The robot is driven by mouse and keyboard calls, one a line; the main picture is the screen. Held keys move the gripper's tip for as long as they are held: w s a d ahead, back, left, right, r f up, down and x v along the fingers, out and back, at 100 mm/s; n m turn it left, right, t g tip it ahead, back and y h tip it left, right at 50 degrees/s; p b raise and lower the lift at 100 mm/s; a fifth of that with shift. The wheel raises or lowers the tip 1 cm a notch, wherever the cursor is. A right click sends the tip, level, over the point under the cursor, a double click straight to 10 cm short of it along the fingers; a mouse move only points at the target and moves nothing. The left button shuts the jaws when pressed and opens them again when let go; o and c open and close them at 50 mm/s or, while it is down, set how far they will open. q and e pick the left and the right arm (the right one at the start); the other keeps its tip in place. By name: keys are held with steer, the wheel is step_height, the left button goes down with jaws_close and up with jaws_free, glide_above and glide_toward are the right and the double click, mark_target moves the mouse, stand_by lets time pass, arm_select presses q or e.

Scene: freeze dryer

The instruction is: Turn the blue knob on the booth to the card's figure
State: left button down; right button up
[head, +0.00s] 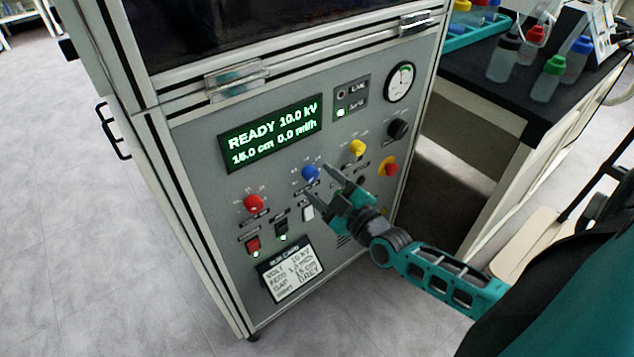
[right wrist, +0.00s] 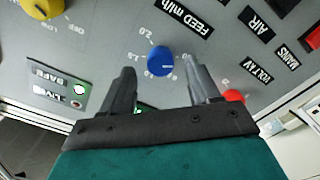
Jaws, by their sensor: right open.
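The blue knob (head: 311,173) is on the booth's front panel (head: 215,185), below the green display. In the right wrist view the blue knob (right wrist: 160,61) shows beside the label FEED ml/h, with small figures around it; its pointer is too small to read. My right gripper (head: 326,182) is open in front of the panel, just right of the knob in the head view. In the wrist view its fingertips (right wrist: 160,68) lie either side of the knob, apart from it. The card (head: 291,272) low on the panel has a FEED line that seems to read 1.0 ml/h. My left gripper is out of view.
The display (head: 271,133) reads READY 10.0 kV, 15.0 cm, 0.0 ml/h. A red knob (head: 254,203), a yellow knob (head: 357,148), a black knob (head: 398,129) and a red stop button (head: 388,167) surround the blue knob. A bench with bottles (head: 545,80) stands at right.

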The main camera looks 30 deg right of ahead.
steer(key=shift+w+a, duration=0.1)
steer(key=shift+w, duration=1)
steer(key=shift+c, duration=0.4)
steer(key=c, duration=1)
steer(key=shift+o, duration=0.2)
